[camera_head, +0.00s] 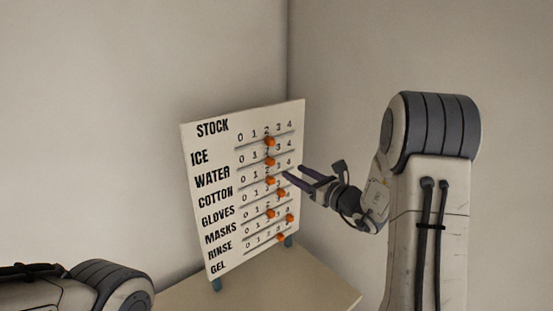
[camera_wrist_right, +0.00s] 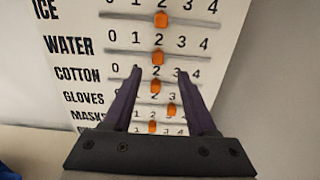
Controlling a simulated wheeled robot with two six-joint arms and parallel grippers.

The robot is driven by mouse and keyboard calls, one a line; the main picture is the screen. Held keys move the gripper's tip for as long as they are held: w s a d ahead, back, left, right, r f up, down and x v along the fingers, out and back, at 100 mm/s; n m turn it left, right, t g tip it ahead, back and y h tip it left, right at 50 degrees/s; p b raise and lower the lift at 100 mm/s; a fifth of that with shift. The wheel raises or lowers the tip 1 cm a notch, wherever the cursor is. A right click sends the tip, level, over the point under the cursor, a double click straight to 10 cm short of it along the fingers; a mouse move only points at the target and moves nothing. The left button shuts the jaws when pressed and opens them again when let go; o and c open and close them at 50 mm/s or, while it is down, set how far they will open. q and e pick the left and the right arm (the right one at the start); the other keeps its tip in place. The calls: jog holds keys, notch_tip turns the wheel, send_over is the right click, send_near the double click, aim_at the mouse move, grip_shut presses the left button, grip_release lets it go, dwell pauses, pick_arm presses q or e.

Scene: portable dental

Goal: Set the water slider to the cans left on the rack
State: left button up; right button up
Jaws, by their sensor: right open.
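A white stock board (camera_head: 222,150) stands upright with labelled rows, each with a line, numbers 0 to 4 and an orange knob. The WATER knob (camera_head: 269,161) sits at about 2; it also shows in the right wrist view (camera_wrist_right: 158,58). My right gripper (camera_head: 295,172) is open in front of the board. In the right wrist view its fingertips (camera_wrist_right: 160,72) appear just below the WATER knob, either side of it, near the COTTON row. Contact with the board cannot be told. My left gripper is out of view. No rack or cans show.
The ICE knob (camera_wrist_right: 161,19) is above, and the COTTON knob (camera_wrist_right: 155,86) is close below. Other knobs lie lower. The board stands on blue-green feet (camera_head: 216,285) on a beige table (camera_head: 300,290) in a wall corner. The visible front of the table is bare.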

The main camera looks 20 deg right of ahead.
aim_at(273, 161)
jog(key=p+x, duration=0.3)
jog(key=x, duration=0.5)
jog(key=shift+w+a+p, duration=0.25)
jog(key=shift+p, duration=0.15)
jog(key=shift+w+a+f, duration=0.1)
jog(key=shift+w, duration=0.25)
jog(key=shift+c, duration=0.3)
grip_shut()
